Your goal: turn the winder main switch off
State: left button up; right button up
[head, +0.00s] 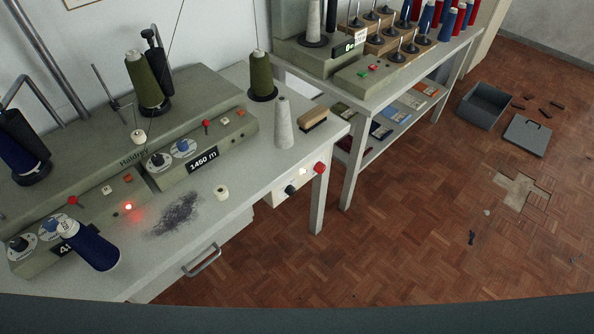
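The grey-green winder (190,137) stands on the white table at the left. A white box (297,184) under the table's right front edge carries a black knob (290,190) and a red knob (319,167). I cannot tell which control is the main switch, or its position. A red lamp (128,206) glows on the left panel. Neither gripper is in view.
A navy cone (90,246) lies tilted at the table's front left, near dark lint (176,214) and a small white spool (221,192). A drawer handle (203,261) projects in front. Floor at right is mostly free.

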aim_at(321, 168)
jog(key=l+u, duration=0.1)
jog(key=u, duration=0.45)
jog(key=l+u, duration=0.3)
jog(key=l, duration=0.15)
jog(key=l+u, duration=0.35)
jog(key=k+l+u, duration=0.1)
jog(key=l+u, duration=0.15)
jog(key=l, duration=0.8)
jog(key=k+l, duration=0.1)
jog(key=l, duration=0.9)
jog(key=k+l, duration=0.15)
jog(key=l, duration=0.35)
jog(key=l+u, duration=0.1)
jog(key=l, duration=0.4)
jog(key=k, duration=0.05)
